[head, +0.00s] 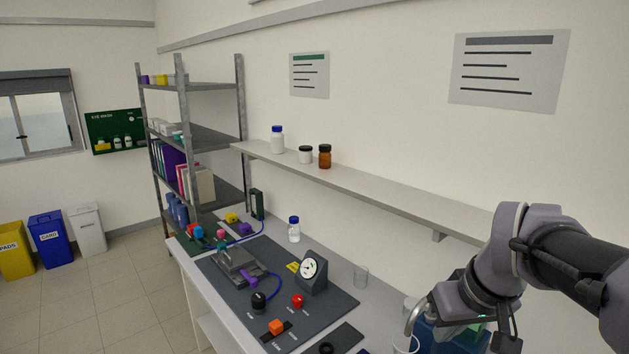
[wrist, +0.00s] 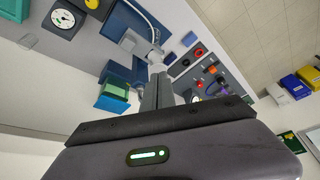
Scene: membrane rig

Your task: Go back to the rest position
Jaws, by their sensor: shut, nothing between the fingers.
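My gripper (wrist: 157,72) shows in the wrist view with its grey fingers together and nothing between them. In the head view my arm comes in from the right, over the right end of the bench, and I cannot make out the fingertips there. The membrane rig sits on a dark mat (head: 222,271) left of my arm. It has a grey clamped block (head: 238,260), a purple lever (head: 248,279), a dial gauge (head: 311,268), a black knob (head: 259,301), a red knob (head: 297,300) and an orange button (head: 276,326).
A blue container (head: 446,337) lies close under my arm. A wall shelf (head: 375,190) with bottles runs above the bench. The floor (head: 110,295) at left is clear.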

